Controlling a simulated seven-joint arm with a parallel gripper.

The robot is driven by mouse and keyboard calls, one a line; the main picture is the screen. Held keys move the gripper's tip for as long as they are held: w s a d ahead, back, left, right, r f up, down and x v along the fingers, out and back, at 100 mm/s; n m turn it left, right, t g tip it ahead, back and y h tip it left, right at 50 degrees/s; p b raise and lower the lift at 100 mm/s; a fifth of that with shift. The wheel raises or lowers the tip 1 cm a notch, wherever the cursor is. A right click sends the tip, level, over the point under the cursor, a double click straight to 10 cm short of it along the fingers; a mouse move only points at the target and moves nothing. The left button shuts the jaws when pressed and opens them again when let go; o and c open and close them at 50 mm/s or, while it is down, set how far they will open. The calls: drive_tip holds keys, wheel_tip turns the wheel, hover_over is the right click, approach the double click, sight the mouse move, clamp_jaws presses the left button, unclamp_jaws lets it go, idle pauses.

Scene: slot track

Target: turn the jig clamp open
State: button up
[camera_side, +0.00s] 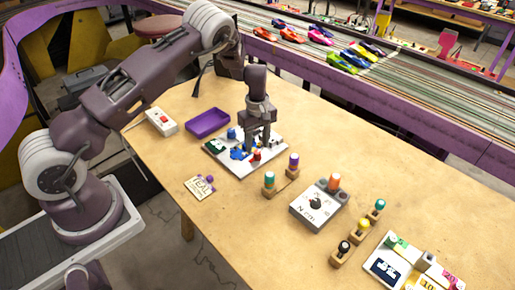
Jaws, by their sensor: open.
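The jig is a pale board (216,152) on the wooden table, with blue parts (238,154) and a small red part (256,155) on top. I cannot tell for sure which of these is the clamp. My gripper (258,146) points straight down over the right half of the board. Its two fingers are apart, with their tips low beside the blue and red parts. I cannot tell whether they touch anything. The fingers hide part of the board's middle.
A purple tray (208,123) and a white box with a red button (162,122) lie left of the jig. Wooden holders with capped pegs (269,184) and a grey box (318,205) stand to the right. A small card (200,187) lies in front. The table's front middle is clear.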

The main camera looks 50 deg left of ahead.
wheel_tip(320, 180, up, 4)
drive_tip(key=shift+r, duration=0.2)
drive_tip(key=shift+d+r, duration=0.1)
drive_tip(key=shift+r, duration=0.25)
wheel_tip(320, 180, up, 10)
drive_tip(key=m+t, duration=0.1)
drive_tip(key=m, duration=0.1)
hover_over(257, 152)
drive_tip(key=s+d, duration=0.2)
drive_tip(key=d, duration=0.1)
drive_tip(key=s+d+r+m+t+h, duration=0.1)
drive_tip(key=s+d+r+m, duration=0.1)
drive_tip(key=s+r, duration=0.3)
drive_tip(key=s+d+r+m, duration=0.2)
drive_tip(key=r, duration=0.5)
drive_tip(key=s+d+r+m+t, duration=0.2)
drive_tip(key=s+d+r+m, duration=0.15)
drive_tip(key=s+r, duration=0.55)
drive_tip(key=s+f+m, duration=0.1)
drive_tip(key=s+m, duration=0.1)
drive_tip(key=s, duration=0.6)
drive_tip(key=s+f+m+t+y, duration=0.1)
drive_tip(key=s+m, duration=0.2)
drive_tip(key=s, duration=0.4)
drive_tip(key=shift+s+f+m+t, duration=0.3)
drive_tip(key=shift+s+f+m, duration=0.05)
drive_tip(key=shift+f, duration=0.05)
